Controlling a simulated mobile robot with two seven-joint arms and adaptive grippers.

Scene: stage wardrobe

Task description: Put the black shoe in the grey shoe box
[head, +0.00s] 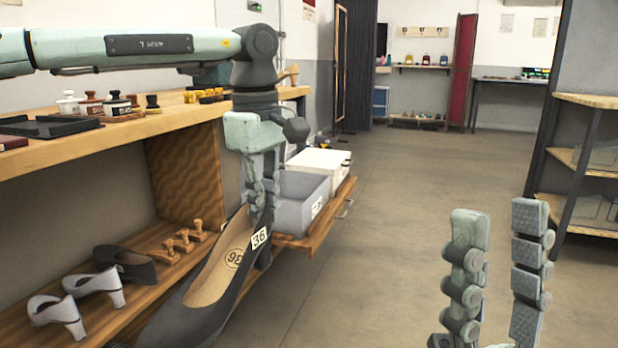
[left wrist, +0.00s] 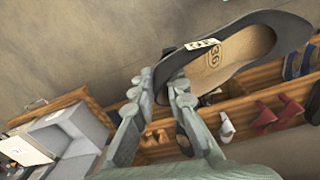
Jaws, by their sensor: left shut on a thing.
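A black shoe (head: 196,313) with a tan insole marked 36 hangs toe-down from my left gripper (head: 262,205), which is shut on its heel end. The shoe also shows in the left wrist view (left wrist: 273,35), with the left gripper (left wrist: 165,88) on its heel. The grey shoe box (head: 300,208) stands on the wooden shelf just right of and behind the left gripper in the head view; it looks open at the top. It also shows in the left wrist view (left wrist: 62,136). My right gripper (head: 497,225) is open and empty over the floor.
A white box (head: 322,163) stands behind the grey one. A white heeled pair (head: 97,283), another black shoe (head: 125,262) and wooden pieces (head: 183,238) lie on the lower shelf. Bottles and brushes stand on the bench (head: 90,141) above. The floor (head: 400,230) at right is clear.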

